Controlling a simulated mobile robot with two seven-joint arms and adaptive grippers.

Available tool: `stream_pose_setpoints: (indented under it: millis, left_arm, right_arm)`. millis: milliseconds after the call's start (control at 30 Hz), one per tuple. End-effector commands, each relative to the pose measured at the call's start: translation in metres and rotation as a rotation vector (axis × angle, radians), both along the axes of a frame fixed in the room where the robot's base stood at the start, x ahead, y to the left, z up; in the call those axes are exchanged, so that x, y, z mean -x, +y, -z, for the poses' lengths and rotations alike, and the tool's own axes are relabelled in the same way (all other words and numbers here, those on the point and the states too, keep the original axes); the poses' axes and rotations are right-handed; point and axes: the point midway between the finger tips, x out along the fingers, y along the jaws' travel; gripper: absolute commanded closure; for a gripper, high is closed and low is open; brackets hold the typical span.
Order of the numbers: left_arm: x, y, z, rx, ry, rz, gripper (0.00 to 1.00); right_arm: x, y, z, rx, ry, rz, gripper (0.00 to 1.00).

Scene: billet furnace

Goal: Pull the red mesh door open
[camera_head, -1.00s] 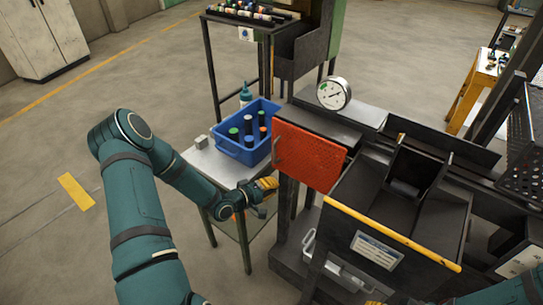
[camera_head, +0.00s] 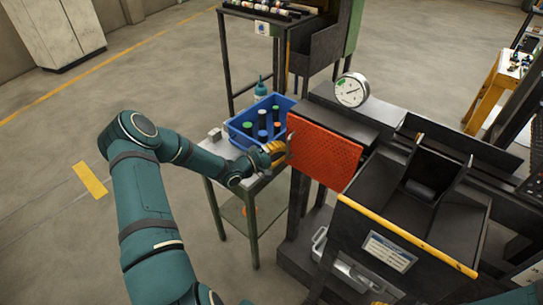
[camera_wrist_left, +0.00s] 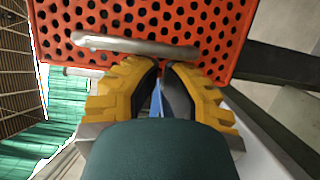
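The red mesh door (camera_head: 325,155) hangs on the left side of the dark furnace frame and looks closed. Its grey bar handle (camera_head: 289,146) is by its left edge. In the left wrist view the door (camera_wrist_left: 220,30) fills the top, and the handle (camera_wrist_left: 135,46) crosses just beyond the fingertips. My left gripper (camera_head: 279,152) is at the handle. In the wrist view its yellow fingers (camera_wrist_left: 161,72) show a narrow gap with nothing held between them; whether they touch the handle is unclear. My right gripper is out of view.
A blue bin (camera_head: 243,139) with several capped bottles stands on the small table (camera_head: 213,170) just behind my left forearm. A round gauge (camera_head: 351,90) sits above the door. A yellow-edged chute (camera_head: 405,235) is on the right. Open floor lies to the left.

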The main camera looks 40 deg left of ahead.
Motion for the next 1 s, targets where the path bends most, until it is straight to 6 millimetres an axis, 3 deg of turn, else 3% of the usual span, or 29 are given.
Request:
stream_pose_setpoints:
  millis: [200, 567, 767, 1000]
  left_arm:
    - [-0.009, -0.004, 0.0, 0.001, 0.001, -0.001, 1.0]
    - [-0.008, -0.004, 0.0, 0.001, 0.002, -0.004, 1.0]
    - [0.004, -0.006, -0.001, 0.003, 0.004, -0.048, 1.0]
    - [0.039, -0.011, -0.002, 0.008, 0.006, -0.188, 1.0]
  right_arm:
    - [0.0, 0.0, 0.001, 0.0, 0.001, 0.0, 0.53]
    - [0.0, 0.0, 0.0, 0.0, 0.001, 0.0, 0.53]
    - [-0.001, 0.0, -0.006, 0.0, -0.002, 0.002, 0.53]
    - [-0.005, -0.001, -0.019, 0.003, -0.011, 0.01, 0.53]
